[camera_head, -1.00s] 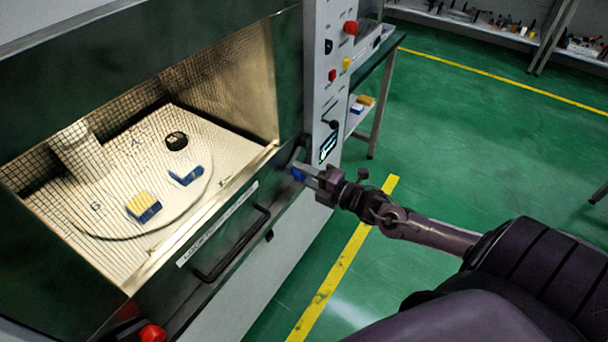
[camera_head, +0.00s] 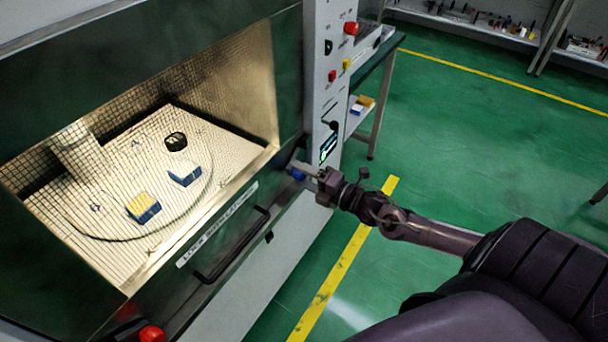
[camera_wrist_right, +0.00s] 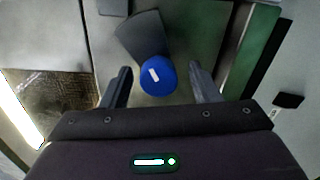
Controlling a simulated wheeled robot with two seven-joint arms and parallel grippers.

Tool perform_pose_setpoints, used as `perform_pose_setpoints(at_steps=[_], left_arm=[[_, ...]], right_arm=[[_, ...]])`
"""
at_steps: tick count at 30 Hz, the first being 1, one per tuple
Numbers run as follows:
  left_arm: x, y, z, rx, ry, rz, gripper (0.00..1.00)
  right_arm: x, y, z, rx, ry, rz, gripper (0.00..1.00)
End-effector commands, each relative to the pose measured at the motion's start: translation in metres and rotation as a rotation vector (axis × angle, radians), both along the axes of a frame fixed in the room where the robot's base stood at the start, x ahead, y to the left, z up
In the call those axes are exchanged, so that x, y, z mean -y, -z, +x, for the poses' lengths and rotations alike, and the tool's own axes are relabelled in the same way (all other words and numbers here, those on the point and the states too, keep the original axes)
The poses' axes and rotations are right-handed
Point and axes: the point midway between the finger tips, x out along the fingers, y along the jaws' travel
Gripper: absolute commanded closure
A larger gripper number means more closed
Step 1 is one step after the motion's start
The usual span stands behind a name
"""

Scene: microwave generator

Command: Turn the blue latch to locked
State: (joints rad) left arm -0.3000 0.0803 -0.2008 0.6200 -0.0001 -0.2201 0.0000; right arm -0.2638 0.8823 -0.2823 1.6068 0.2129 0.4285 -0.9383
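The blue latch (camera_head: 297,174) is at the right end of the green front panel below the microwave opening. In the right wrist view the latch shows as a round blue knob (camera_wrist_right: 158,78) with a short white mark, beside a dark grey plate. My right gripper (camera_head: 306,171) is at the latch; in the wrist view its two fingers (camera_wrist_right: 160,72) stand apart on either side of the knob. Gaps show between the knob and both fingers, with the right gap wider. The latch is partly hidden by the gripper in the head view. My left gripper is not in view.
The lit chamber holds a turntable (camera_head: 110,222) with a yellow-topped blue block (camera_head: 143,207), a white-and-blue block (camera_head: 185,174) and a dark round thing (camera_head: 176,141). A black handle (camera_head: 232,250) juts from the front panel. The control column (camera_head: 320,70) rises beside the latch.

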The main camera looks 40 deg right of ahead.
Motion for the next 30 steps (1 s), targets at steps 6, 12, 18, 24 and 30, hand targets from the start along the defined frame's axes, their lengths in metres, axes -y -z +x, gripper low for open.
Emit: perform_pose_setpoints(at_steps=[6, 12, 18, 24, 30], left_arm=[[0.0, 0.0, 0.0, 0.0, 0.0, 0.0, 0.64], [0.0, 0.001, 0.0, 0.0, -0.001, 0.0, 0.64], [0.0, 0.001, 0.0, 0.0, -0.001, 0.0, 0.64], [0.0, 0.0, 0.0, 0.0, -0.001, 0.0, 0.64], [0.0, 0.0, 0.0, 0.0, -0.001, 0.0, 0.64]], right_arm=[[0.0, -0.001, -0.001, 0.001, 0.0, 0.0, 0.44], [0.007, 0.001, -0.017, -0.002, 0.0, -0.001, 0.44], [0.018, 0.001, -0.044, -0.004, 0.0, -0.002, 0.44], [0.027, 0.001, -0.065, -0.003, 0.0, 0.001, 0.44], [0.03, -0.001, -0.072, 0.001, 0.0, 0.0, 0.44]])
